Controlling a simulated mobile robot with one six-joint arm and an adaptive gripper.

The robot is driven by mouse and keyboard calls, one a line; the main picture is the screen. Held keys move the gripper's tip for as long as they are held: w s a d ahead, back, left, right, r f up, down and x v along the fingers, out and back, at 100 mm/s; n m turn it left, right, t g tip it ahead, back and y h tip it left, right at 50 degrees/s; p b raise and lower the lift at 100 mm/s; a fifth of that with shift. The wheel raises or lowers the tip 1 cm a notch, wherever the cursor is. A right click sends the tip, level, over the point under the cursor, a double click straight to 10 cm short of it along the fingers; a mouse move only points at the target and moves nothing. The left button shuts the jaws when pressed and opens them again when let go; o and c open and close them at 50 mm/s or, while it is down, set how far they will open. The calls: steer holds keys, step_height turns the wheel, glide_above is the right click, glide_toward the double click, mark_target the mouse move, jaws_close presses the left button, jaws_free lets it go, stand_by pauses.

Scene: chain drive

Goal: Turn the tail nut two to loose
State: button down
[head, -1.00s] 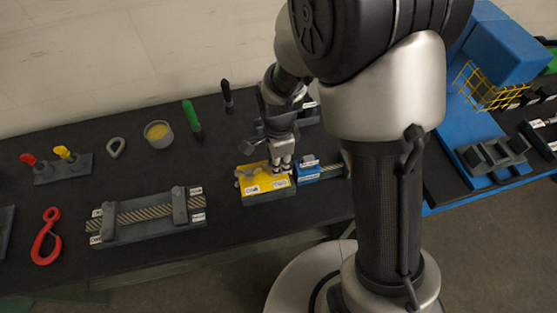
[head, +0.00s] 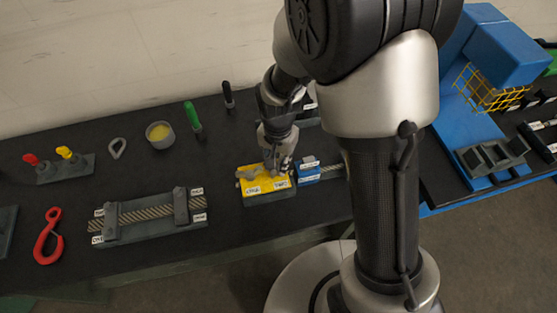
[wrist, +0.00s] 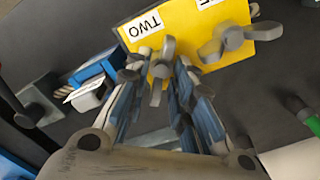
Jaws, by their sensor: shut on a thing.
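The tail nut two is a grey wing nut (wrist: 161,58) on the yellow block (wrist: 193,15), beside the label TWO. My gripper (wrist: 158,66) is shut on this nut, with a fingertip on each side of it. In the head view my gripper (head: 273,170) points down at the right end of the yellow block (head: 254,192) and hides most of the nut there. A second grey wing nut (wrist: 229,41) stands on the same block, clear of the fingers; it also shows in the head view (head: 247,173).
A blue block (head: 308,173) with a wire rope stands just right of the yellow block. A fixture with a rope (head: 148,212), a red hook (head: 46,237), a tin (head: 159,134) and a green marker (head: 193,116) lie to the left. Bare dark bench lies between them.

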steer(key=n, duration=0.7)
steer(key=shift+a, duration=0.15)
steer(key=n, duration=0.4)
steer(key=shift+a, duration=0.1)
steer(key=n, duration=0.3)
steer(key=shift+s+n, duration=0.1)
steer(key=shift+n, duration=0.3)
steer(key=n, duration=0.3)
steer(key=shift+s+n+p, duration=0.1)
steer(key=shift+n+p, duration=0.2)
steer(key=n, duration=0.3)
steer(key=shift+s+a+n, duration=0.1)
steer(key=shift+s+n, duration=0.05)
steer(key=shift+n, duration=0.15)
steer(key=n, duration=0.6)
steer(key=shift+s+f+n, duration=0.1)
steer(key=shift+s+n, duration=0.1)
steer(key=shift+n, duration=0.2)
steer(key=c, duration=1.8)
jaws_free()
steer(key=shift+o, duration=0.4)
steer(key=shift+w, duration=0.1)
